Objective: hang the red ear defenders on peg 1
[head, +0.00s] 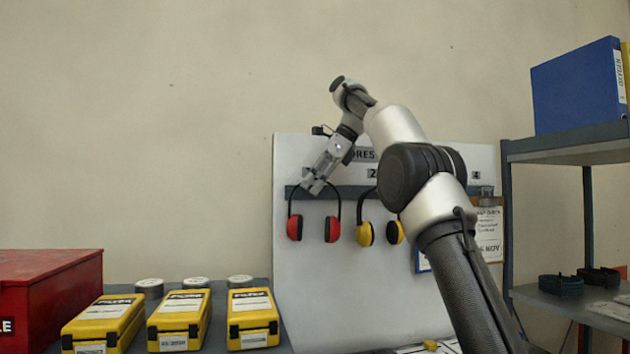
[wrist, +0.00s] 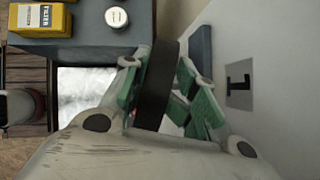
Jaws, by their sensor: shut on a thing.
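The red ear defenders (head: 332,229) are at the left part of the white board, cups down, with the dark headband arching up to my gripper (head: 313,183). In the wrist view my gripper (wrist: 160,92) is shut on the black headband (wrist: 157,85), between its green pads. A label that looks like a 1 (wrist: 240,84) is on the board to the right of the fingers in the wrist view. Peg 1 itself is not clear in either view; my gripper and arm cover that area. I cannot tell whether the band touches it.
Yellow ear defenders (head: 366,234) hang under label 2 (head: 373,173), close to the right of the red ones. Several yellow cases (head: 179,320) and grey tins (head: 240,281) stand at lower left, beside a red box (head: 50,290). A shelf (head: 565,140) with a blue binder stands right.

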